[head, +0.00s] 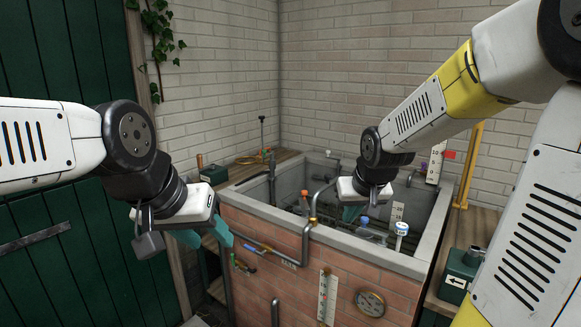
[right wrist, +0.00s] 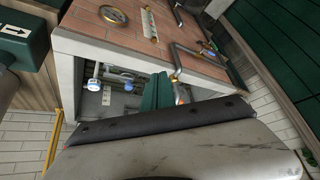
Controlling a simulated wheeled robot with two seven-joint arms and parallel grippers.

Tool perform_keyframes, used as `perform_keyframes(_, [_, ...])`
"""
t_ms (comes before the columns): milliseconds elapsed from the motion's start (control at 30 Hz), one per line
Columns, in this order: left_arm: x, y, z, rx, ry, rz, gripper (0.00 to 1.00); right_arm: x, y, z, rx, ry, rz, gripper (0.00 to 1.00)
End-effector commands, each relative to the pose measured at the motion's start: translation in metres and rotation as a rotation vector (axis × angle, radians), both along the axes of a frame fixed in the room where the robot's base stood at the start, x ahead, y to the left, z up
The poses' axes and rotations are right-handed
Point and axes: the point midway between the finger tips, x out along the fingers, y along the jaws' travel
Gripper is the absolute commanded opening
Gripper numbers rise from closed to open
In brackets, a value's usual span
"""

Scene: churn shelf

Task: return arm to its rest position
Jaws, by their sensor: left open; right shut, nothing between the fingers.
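My left gripper (head: 205,236) is in the head view at the left, in front of the brick tank's left corner. Its teal fingers point down and to the right, apart and empty. My right gripper (head: 352,212) hangs over the open brick tank (head: 268,222), its teal fingers pointing down, shut with nothing in them. In the right wrist view its teal fingers (right wrist: 157,92) show above the dark edge of my own arm, with the tank behind. My right arm comes in from the upper right.
Inside the tank are pipes, a blue-topped valve (head: 364,221) and a white-topped one (head: 402,228). A round gauge (head: 370,302) and pipes sit on its front. A green box (head: 459,275) stands at the right, near a yellow post (head: 468,165). A green door (head: 75,200) is at the left.

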Motion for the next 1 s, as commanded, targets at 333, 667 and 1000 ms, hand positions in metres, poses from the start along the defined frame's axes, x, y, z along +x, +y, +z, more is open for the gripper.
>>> perform_keyframes(333, [0.000,0.000,0.000,0.000,0.000,0.000,0.47,-0.141,-0.001,0.062,0.073,-0.001,-0.027,0.00])
perform_keyframes(667, [0.000,0.000,0.000,0.000,0.000,0.000,0.47,-0.189,0.004,0.065,0.126,0.011,-0.013,0.00])
perform_keyframes(1000, [0.000,0.000,0.000,0.000,0.000,0.000,0.47,-0.189,0.004,0.065,0.126,0.011,-0.014,0.00])
